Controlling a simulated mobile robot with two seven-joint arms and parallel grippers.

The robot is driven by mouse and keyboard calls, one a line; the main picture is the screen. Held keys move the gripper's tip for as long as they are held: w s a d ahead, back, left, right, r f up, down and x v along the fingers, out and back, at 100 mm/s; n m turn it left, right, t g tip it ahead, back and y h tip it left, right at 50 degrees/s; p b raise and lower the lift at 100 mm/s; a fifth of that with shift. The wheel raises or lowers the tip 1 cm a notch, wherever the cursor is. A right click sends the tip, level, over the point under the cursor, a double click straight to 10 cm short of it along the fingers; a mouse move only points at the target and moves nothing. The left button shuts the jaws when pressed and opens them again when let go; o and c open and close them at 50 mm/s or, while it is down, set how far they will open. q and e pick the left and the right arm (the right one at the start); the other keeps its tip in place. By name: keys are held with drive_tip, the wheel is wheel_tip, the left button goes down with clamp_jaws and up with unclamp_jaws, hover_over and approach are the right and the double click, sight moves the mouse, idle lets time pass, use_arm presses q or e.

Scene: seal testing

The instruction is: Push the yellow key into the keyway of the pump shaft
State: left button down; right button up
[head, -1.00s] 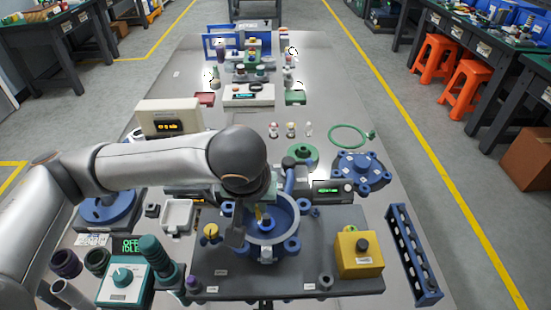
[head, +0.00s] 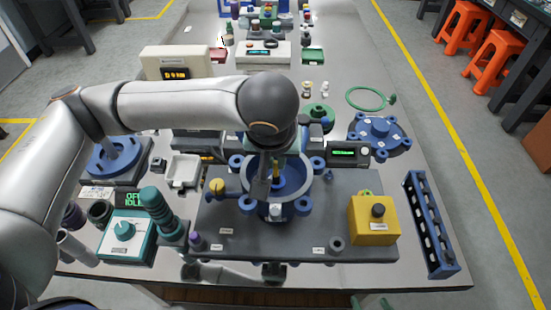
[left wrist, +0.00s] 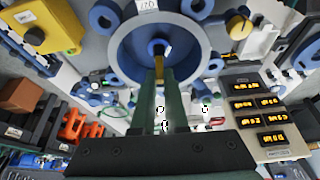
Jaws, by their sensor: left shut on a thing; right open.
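The blue pump housing (head: 305,190) is an open round bowl on the grey mat, with the small blue pump shaft (left wrist: 157,46) standing at its centre. My left gripper (left wrist: 166,86) reaches down into the bowl and is shut on the yellow key (left wrist: 161,66). The key's tip is right beside the shaft in the left wrist view. The keyway is hidden, so I cannot tell whether the key touches it or is in it. In the head view my left wrist hides part of the bowl. My right gripper (head: 372,301) shows only as green fingertips, apart and empty, at the bottom edge.
A yellow box with a black knob (head: 374,222) stands right of the bowl, and a blue rack (head: 431,228) beyond it. A yellow-topped valve (head: 216,187) is close on the left. A teal control box (head: 124,236) stands at front left. The front right of the mat is mostly clear.

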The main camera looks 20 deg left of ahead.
sight(276, 172)
use_arm(q)
drive_tip(key=shift+r, duration=0.1)
idle(0.3)
drive_tip(key=shift+f, duration=0.75)
drive_tip(key=shift+f, duration=0.25)
drive_tip(key=shift+f, duration=0.75)
idle(0.8)
